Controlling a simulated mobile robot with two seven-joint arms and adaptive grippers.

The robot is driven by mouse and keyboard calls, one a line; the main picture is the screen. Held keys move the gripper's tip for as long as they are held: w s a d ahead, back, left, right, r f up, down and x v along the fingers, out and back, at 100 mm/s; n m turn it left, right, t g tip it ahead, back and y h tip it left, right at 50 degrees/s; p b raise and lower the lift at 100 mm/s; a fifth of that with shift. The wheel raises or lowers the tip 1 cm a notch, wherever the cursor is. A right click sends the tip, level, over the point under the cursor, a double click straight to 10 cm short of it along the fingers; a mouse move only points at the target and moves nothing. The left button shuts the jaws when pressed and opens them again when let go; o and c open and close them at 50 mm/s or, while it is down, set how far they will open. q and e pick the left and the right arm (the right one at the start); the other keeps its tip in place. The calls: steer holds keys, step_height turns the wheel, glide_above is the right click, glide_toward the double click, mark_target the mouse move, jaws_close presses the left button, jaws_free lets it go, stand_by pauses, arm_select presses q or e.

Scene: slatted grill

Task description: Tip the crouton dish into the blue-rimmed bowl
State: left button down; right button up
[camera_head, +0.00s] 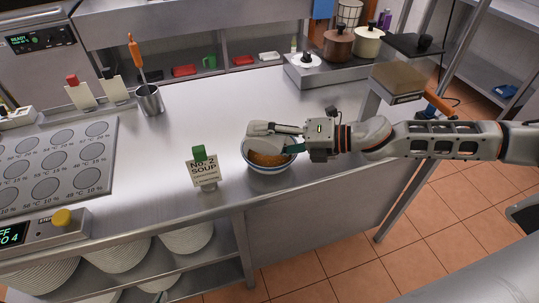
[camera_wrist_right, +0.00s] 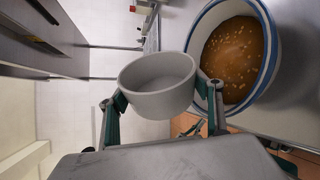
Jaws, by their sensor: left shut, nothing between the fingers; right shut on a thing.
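The blue-rimmed bowl (camera_head: 270,167) stands on the steel counter near its front edge, filled with orange-brown soup. In the right wrist view the bowl (camera_wrist_right: 267,60) is at the upper right, with many small pale pieces on the soup. My right gripper (camera_head: 272,138) is above the bowl, its arm coming in from the right. It is shut on the small grey crouton dish (camera_wrist_right: 157,88), one finger on each side. The dish is tilted beside and above the bowl in the wrist view. Its visible inside looks empty; part is hidden.
A "No. 2 soup" sign (camera_head: 204,171) stands just left of the bowl. A metal cup (camera_head: 149,100) with an orange-handled utensil is further back. Pots (camera_head: 338,45) stand at the back right. The counter's middle is clear.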

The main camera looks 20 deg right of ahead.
steer(key=shift+r+n, duration=0.3)
steer(key=shift+n, duration=0.4)
steer(key=n+t, duration=0.1)
steer(key=r+n+h, duration=0.1)
steer(key=n, duration=0.1)
steer(key=shift+r+n+t, duration=0.15)
steer(key=shift+n+t, duration=0.15)
steer(key=shift+t, duration=0.1)
steer(key=shift+r+n+t+h, duration=0.3)
steer(key=shift+r+n+t, duration=0.2)
steer(key=shift+n, duration=0.6)
steer(key=r+n+t, duration=0.1)
steer(key=n, duration=0.1)
steer(key=shift+n, duration=0.3)
